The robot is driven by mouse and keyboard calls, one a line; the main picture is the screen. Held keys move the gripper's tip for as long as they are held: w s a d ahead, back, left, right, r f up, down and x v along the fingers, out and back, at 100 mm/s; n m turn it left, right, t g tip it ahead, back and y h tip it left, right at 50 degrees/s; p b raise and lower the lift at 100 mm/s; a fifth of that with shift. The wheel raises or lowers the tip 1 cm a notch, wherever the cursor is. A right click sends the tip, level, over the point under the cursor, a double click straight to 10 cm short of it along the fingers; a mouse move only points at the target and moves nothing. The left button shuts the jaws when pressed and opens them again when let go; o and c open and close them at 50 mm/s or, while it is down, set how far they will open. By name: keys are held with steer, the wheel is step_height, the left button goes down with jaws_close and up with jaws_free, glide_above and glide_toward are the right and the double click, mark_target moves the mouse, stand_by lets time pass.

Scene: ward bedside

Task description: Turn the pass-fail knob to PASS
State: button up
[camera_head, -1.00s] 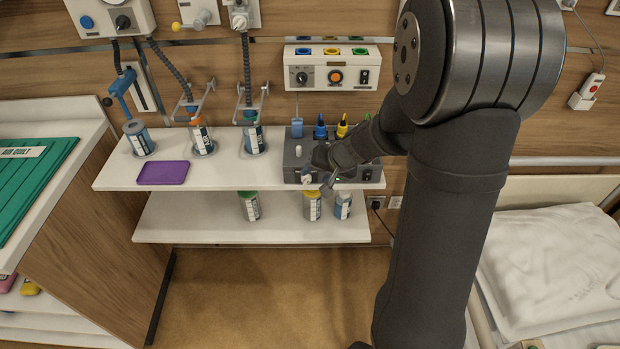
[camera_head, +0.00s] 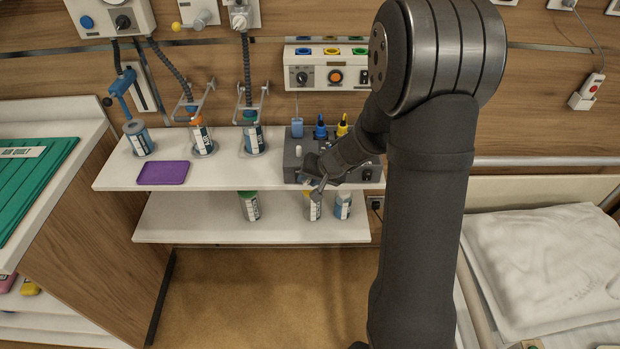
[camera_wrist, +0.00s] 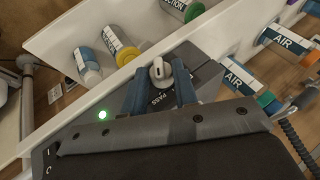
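The grey control box (camera_head: 293,168) stands on the upper shelf in the head view. In the wrist view the pale pass-fail knob (camera_wrist: 158,69) sits on a dark panel, with the word PASS printed below it in the picture. My gripper (camera_wrist: 161,72) has its two blue fingers apart, one on each side of the knob. Gaps show between the knob and both fingers, though depth is hard to judge. In the head view my gripper (camera_head: 315,182) is at the box's front, and my wrist hides part of the box and the knob.
Blue and yellow-topped items (camera_head: 320,128) stand behind the box. A purple tray (camera_head: 163,172) lies to its left. Bottles stand on the lower shelf (camera_head: 215,217), just below the box.

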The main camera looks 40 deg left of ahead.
steer(key=shift+w+d+f+m+g+y, duration=0.1)
steer(key=shift+m+g+y, duration=0.05)
steer(key=shift+g+y, duration=0.3)
steer(key=shift+w+d+f+m+g+y, duration=0.15)
steer(key=shift+g+y, duration=0.2)
steer(key=shift+y, duration=0.2)
steer(key=shift+s+a, duration=0.1)
steer(key=o, duration=1)
steer(key=shift+r, duration=0.1)
steer(key=v, duration=1.7)
steer(key=shift+r, duration=0.15)
